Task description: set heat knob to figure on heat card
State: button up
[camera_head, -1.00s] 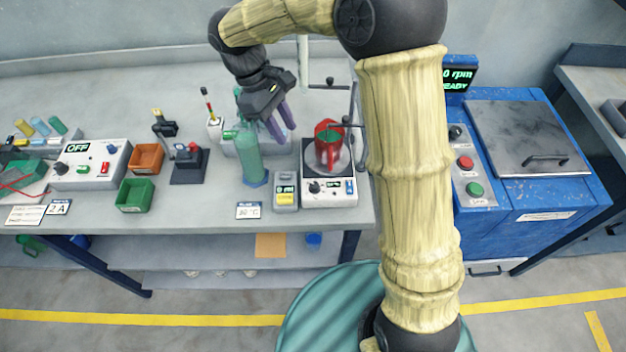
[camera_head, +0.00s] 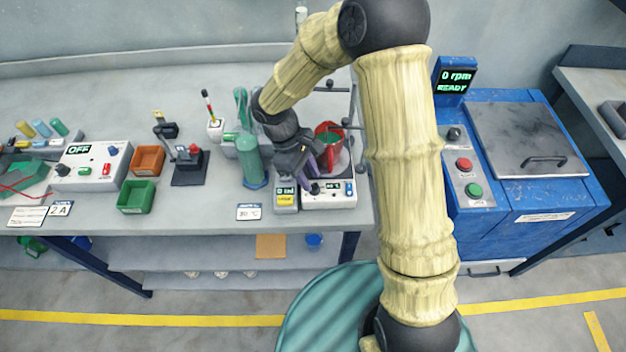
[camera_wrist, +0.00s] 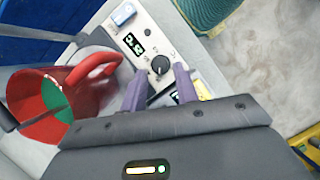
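The heat knob (camera_wrist: 160,65) is a black dial with a light pointer line on the white front panel of the hotplate (camera_wrist: 148,28). A small display with green digits sits beside it, too blurred to read surely. My gripper (camera_wrist: 160,73) is open, its two purple fingers apart and pointing at the panel, one on either side of the knob. I cannot tell whether they touch it. In the head view my gripper (camera_head: 313,178) is low over the hotplate panel (camera_head: 338,200). The heat card (camera_head: 248,211) lies at the table's front edge and seems to read 30 °C.
A red jug (camera_head: 328,142) with green contents stands on the hotplate, close beside my gripper. A small meter with a yellow label (camera_head: 286,200) stands left of the hotplate. A blue machine (camera_head: 530,190) is on the right.

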aim_at(315, 189)
jog(key=shift+x, duration=1.4)
grip_shut()
jog(key=shift+m, duration=0.8)
grip_release()
jog(key=shift+g, duration=0.3)
